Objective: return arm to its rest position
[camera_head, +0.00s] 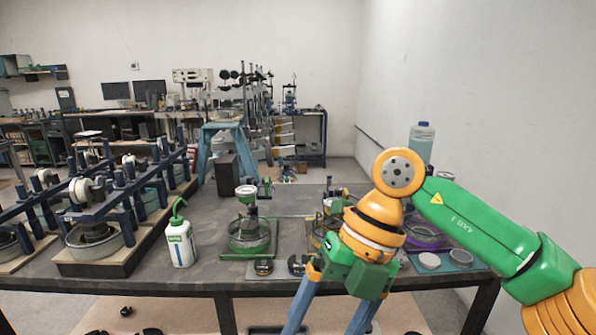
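My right arm (470,222) comes in from the right, green and orange, and reaches over the front right of the table. Its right gripper (328,322) hangs down in front of the table's front edge. Its two blue fingers are spread well apart with nothing visible between them. The fingertips are cut off by the bottom of the picture. My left arm and gripper are not in view.
The dark table (345,200) holds a white bottle with a green spout (180,238), a green-framed dish stand (250,236) and lever frames (95,232) at left. A clear bottle (421,143) stands behind my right arm. Small round lids (461,257) lie beneath it.

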